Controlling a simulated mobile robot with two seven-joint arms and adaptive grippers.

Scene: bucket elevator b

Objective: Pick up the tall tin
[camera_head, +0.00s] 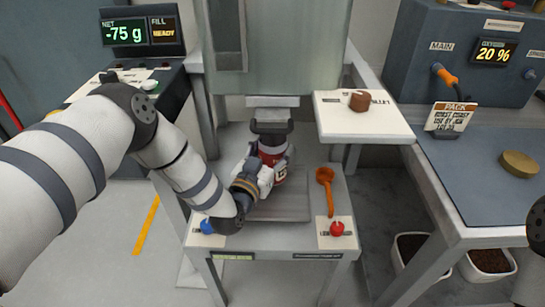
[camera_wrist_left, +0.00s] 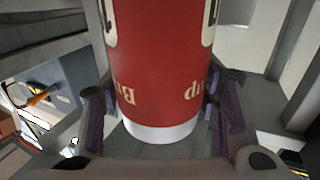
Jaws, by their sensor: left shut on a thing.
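The tall tin (camera_head: 272,158) is red with a white band and stands upright under the spout of the grey machine. In the left wrist view the red tin (camera_wrist_left: 162,60) fills the middle, with pale lettering and a white bottom rim. My left gripper (camera_head: 268,172) is shut on the tin, reaching it from the front left. In the left wrist view its purple-padded fingers (camera_wrist_left: 160,122) lie on both sides of the tin. The tin's top is hidden under the spout. My right gripper is not in view; only a dark part of my right arm shows at the right edge.
The small stand (camera_head: 275,236) holds a blue knob (camera_head: 207,226), a red knob (camera_head: 337,228) and an orange scoop (camera_head: 325,190). A blue-topped bench (camera_head: 480,180) stands farther right.

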